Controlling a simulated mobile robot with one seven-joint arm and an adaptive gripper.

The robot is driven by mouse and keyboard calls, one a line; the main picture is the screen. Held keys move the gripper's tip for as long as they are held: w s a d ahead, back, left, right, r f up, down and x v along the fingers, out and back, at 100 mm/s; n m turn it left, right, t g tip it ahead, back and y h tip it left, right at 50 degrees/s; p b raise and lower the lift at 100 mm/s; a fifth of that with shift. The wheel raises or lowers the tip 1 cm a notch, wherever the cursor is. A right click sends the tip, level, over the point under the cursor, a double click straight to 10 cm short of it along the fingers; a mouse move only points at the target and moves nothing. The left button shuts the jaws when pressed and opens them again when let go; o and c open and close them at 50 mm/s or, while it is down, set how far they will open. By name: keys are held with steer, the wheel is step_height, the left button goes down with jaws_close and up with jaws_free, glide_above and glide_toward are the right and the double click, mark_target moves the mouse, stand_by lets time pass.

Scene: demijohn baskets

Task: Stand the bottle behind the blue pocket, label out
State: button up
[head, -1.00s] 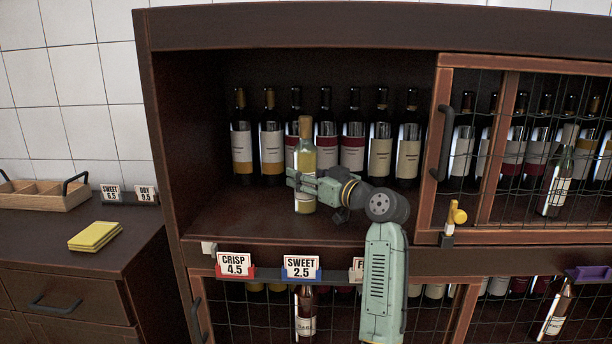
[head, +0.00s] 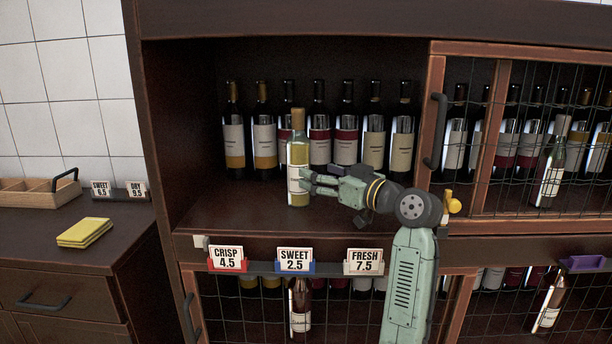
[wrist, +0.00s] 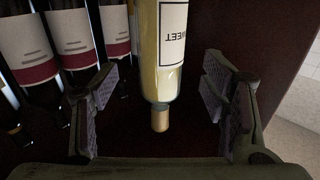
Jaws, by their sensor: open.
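A pale yellow-green bottle (head: 297,152) with a tan capsule and white label stands upright on the open shelf. It is behind the blue pocket (head: 295,268), whose card reads SWEET 2.5. Part of the label shows toward the front. In the wrist view the bottle (wrist: 162,78) appears neck-down, and its label reads SWEET. My gripper (head: 311,184) is open at the bottle's right side, fingertips close to its lower body. In the wrist view the two fingers are spread to either side of the bottle with gaps; neither grips it.
A row of dark bottles (head: 318,140) stands behind. A red pocket (head: 228,265) reads CRISP 4.5; another card (head: 364,262) reads FRESH 7.5. A mesh door (head: 540,140) covers the right side. A yellow pad (head: 84,232) lies on the left counter.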

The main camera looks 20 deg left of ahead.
steer(key=v, duration=0.4)
steer(key=shift+s+b, duration=0.15)
steer(key=shift+b, duration=0.2)
